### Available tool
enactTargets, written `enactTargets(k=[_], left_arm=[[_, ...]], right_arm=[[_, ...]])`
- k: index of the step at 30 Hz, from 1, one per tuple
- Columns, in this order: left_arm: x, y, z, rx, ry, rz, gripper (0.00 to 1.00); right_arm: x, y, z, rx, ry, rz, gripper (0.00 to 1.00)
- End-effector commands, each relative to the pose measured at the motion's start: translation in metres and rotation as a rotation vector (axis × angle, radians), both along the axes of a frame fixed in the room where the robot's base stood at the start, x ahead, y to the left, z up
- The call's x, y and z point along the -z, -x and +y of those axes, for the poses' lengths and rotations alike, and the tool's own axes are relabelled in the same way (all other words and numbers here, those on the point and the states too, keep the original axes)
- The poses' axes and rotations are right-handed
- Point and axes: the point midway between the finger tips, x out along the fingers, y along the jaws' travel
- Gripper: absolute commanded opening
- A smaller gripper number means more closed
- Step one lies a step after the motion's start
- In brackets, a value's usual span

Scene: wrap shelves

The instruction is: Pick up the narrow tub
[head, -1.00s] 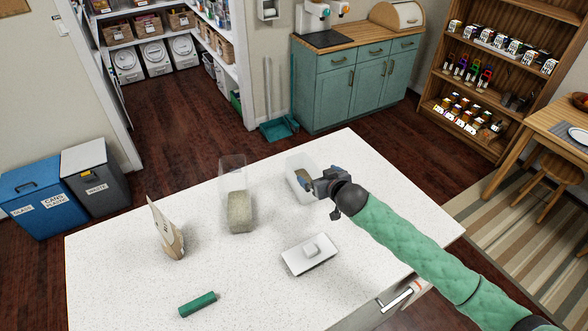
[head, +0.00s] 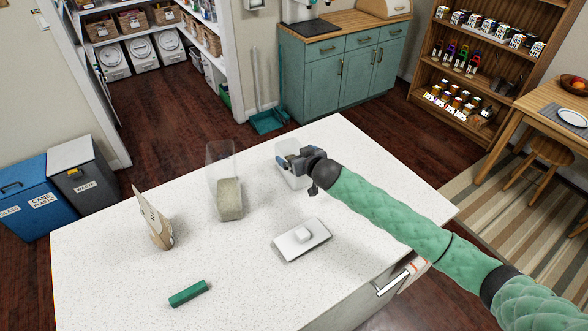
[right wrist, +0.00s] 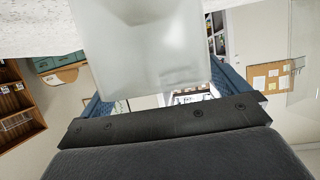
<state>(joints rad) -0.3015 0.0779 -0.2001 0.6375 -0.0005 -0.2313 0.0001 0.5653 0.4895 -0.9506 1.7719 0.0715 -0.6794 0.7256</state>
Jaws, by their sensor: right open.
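A clear, empty-looking tub (head: 292,180) stands on the white counter, partly hidden by my right gripper (head: 287,161). In the right wrist view this translucent tub (right wrist: 140,50) fills the upper middle. My right gripper (right wrist: 160,95) is open, with a blue finger on either side of the tub; I cannot tell whether they touch it. Another clear tub (head: 222,160), taller and holding grainy tan stuff, stands to the left, apart from the gripper. I cannot tell for sure which tub is the narrow one. My left gripper is not in view.
The counter's front middle is mostly clear. Bins (head: 85,172) stand beyond its left edge.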

Motion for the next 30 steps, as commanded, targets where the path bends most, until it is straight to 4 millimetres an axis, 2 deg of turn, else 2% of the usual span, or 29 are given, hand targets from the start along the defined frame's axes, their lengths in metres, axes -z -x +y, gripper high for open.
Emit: enactTargets(k=[6, 7, 17, 25, 30], left_arm=[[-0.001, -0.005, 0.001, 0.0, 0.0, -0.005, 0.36], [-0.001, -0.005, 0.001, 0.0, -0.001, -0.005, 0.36], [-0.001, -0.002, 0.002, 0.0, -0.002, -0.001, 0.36], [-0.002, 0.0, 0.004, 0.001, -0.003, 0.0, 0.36], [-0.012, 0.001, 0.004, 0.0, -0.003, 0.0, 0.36]], right_arm=[[0.0, 0.0, 0.0, 0.0, 0.0, 0.0, 1.0], [0.0, 0.0, 0.0, 0.0, 0.0, 0.0, 0.96], [0.0, 0.0, 0.0, 0.0, 0.0, 0.001, 0.31], [-0.001, 0.0, 0.0, 0.0, 0.0, 0.001, 0.3], [-0.015, 0.0, 0.0, 0.0, 0.0, 0.0, 0.3]])
